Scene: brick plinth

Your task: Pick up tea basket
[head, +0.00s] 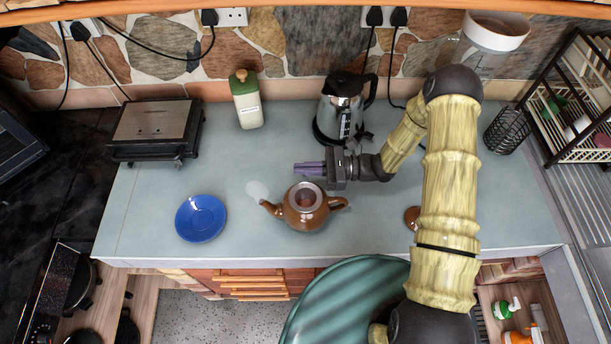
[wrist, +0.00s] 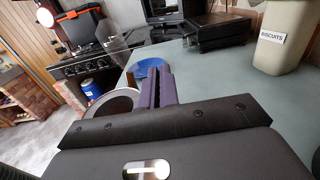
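The tea basket appears as a round grey metal strainer (head: 307,197) set in the mouth of a brown teapot (head: 300,217) on the counter. My gripper (head: 297,168) is just behind and above the teapot in the head view, apart from the basket. Its purple fingers point left. They also show in the wrist view (wrist: 156,72), lying side by side with nothing seen between them.
A blue plate (head: 201,218) and a small whitish item (head: 257,190) lie left of the teapot. A kettle (head: 340,112) and a biscuits canister (head: 246,102) stand behind. A brown item (head: 411,216) is partly hidden by my arm.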

